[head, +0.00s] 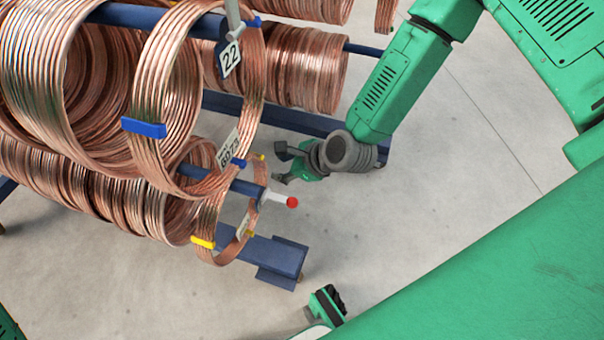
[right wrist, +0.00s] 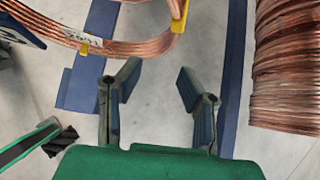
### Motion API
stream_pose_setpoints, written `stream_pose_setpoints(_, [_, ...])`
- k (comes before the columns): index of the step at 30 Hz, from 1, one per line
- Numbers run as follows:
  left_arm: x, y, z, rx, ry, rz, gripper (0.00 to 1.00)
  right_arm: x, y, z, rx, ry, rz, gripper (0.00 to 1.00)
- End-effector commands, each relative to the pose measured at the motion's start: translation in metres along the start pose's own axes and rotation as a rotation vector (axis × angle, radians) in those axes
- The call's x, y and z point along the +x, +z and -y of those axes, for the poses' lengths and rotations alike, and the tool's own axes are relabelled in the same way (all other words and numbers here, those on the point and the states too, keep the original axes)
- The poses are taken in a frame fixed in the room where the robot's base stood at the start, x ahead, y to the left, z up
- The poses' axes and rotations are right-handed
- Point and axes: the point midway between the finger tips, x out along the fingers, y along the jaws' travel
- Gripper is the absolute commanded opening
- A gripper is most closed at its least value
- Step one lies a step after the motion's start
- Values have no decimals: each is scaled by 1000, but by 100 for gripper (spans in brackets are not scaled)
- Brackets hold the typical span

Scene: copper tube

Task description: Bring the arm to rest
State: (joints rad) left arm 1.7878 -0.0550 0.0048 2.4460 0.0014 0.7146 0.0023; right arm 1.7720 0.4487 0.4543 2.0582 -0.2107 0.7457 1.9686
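My right arm comes down from the upper right in the head view, with its green forearm ending in a grey wrist. My right gripper (head: 281,165) is beside the copper coils, just right of the front hanging coil. The right wrist view shows its two fingers (right wrist: 155,82) spread apart with bare floor between them, so it is open and empty. My left gripper does not show in either view.
Copper coils (head: 165,100) hang on a blue rack, whose lower bar (head: 262,252) stands near the floor. A tag marked 22 (head: 229,59) hangs at the front. A red-tipped peg (head: 292,202) sticks out near my right gripper. Grey floor (head: 440,170) lies clear right of the rack.

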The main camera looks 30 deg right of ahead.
Motion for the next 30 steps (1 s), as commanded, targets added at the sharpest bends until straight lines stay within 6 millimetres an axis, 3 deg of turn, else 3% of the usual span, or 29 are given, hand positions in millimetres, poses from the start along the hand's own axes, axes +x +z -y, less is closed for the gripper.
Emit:
stream_pose_setpoints(3, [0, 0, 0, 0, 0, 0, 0, -19, -18, -5, 5, 0, -2, 33])
stream_pose_setpoints(9, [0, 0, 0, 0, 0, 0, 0, -38, -35, -11, 2, 1, 0, 33])
stream_pose_setpoints(22, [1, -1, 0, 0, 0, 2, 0, -43, -42, -19, -42, 14, -10, 33])
stream_pose_setpoints(26, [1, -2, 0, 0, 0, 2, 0, -48, -57, -46, -264, 84, -64, 33])
stream_pose_setpoints(30, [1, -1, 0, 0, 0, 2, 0, -63, -91, -87, -703, 232, -142, 33])
